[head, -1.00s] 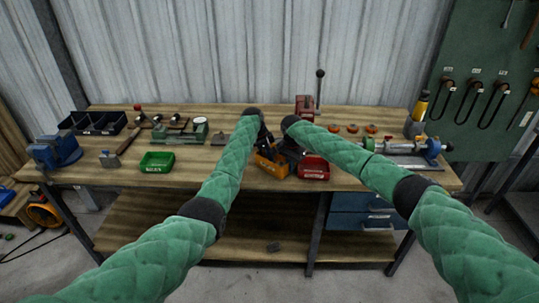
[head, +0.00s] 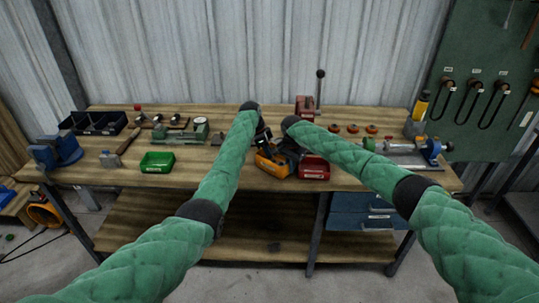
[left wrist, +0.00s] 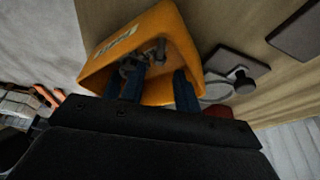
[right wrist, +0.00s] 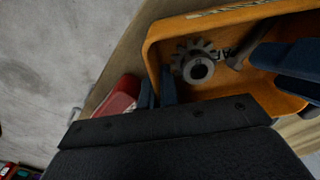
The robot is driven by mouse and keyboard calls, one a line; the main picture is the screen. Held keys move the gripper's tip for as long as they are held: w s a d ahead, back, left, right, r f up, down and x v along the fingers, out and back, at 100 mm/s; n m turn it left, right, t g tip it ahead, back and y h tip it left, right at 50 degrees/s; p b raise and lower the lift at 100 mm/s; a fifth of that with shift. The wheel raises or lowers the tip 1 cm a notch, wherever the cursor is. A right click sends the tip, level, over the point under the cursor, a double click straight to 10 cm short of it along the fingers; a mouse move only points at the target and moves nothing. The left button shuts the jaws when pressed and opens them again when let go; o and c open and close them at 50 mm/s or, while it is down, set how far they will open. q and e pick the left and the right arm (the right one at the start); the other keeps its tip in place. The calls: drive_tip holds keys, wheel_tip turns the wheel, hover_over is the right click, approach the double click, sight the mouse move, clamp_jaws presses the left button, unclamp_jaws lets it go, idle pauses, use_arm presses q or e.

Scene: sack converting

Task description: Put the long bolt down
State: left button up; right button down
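The orange bin (head: 271,168) sits at the table's front edge, tilted in the wrist views. Inside it, the right wrist view shows a toothed gear (right wrist: 196,66) and a bolt (right wrist: 238,58) leaning at the wall; the bolt also shows in the left wrist view (left wrist: 158,50). My left gripper (left wrist: 158,88) is open at the bin's mouth, its fingers apart with nothing clearly between them. The bolt's lower part is hidden.
A red bin (head: 314,168) stands right beside the orange one. A green bin (head: 157,162) is to the left. A red press (head: 305,108) stands behind. A dark plate with a knob (left wrist: 238,75) lies near the orange bin. Table between the green and orange bins is mostly free.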

use_arm(q)
drive_tip(key=v, duration=0.9)
drive_tip(key=shift+r, duration=0.3)
drive_tip(key=shift+a, duration=0.1)
use_arm(e)
drive_tip(key=c, duration=1.6)
unclamp_jaws()
drive_tip(key=shift+o, duration=0.2)
